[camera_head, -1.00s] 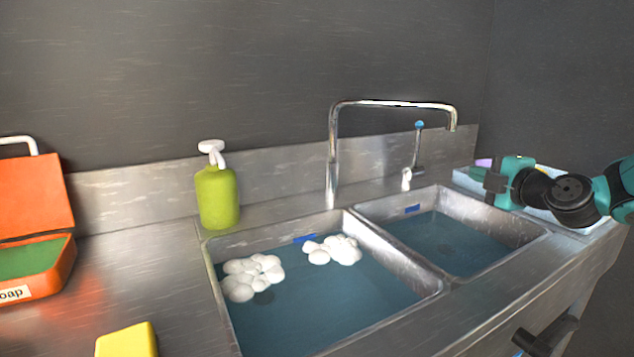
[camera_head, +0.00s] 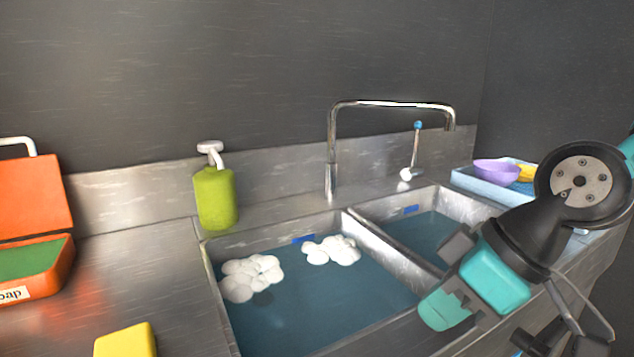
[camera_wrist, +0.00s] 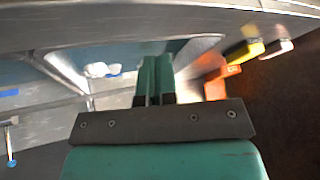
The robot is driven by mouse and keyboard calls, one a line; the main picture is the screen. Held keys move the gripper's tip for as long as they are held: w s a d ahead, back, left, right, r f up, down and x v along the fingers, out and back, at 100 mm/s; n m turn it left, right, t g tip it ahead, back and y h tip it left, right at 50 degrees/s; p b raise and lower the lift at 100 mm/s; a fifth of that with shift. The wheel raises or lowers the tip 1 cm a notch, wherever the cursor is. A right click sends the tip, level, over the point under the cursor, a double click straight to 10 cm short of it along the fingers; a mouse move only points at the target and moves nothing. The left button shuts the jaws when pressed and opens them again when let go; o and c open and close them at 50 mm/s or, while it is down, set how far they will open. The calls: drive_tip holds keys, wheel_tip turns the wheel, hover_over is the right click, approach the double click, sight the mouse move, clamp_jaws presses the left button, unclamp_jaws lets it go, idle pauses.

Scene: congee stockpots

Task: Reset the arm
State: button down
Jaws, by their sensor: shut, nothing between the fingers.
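My arm reaches in from the right in the head view. My gripper (camera_head: 449,307) hangs over the front edge of the counter, before the divider between the two sink basins. In the wrist view its two green fingers (camera_wrist: 154,80) are together, with nothing between them. It touches none of the things on the counter that I can see.
The left basin (camera_head: 213,285) holds blue water and white foam (camera_head: 250,278). The right basin (camera_head: 370,226) is partly hidden by my arm. A chrome faucet (camera_head: 332,150), green soap bottle (camera_head: 215,198), yellow block (camera_head: 127,341), orange soap box (camera_head: 66,260) and blue tray (camera_head: 468,183) with a purple bowl (camera_head: 496,172) surround them.

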drive_tip(key=s+d+m+g+h+p, duration=0.2)
drive_tip(key=s+m, duration=0.2)
drive_tip(key=s, duration=0.4)
wheel_tip(320, 180, up, 11)
drive_tip(key=p, duration=1)
drive_tip(key=shift+a+r+p, duration=0.2)
drive_tip(key=shift+p, duration=0.15)
drive_tip(key=shift+n, duration=0.3)
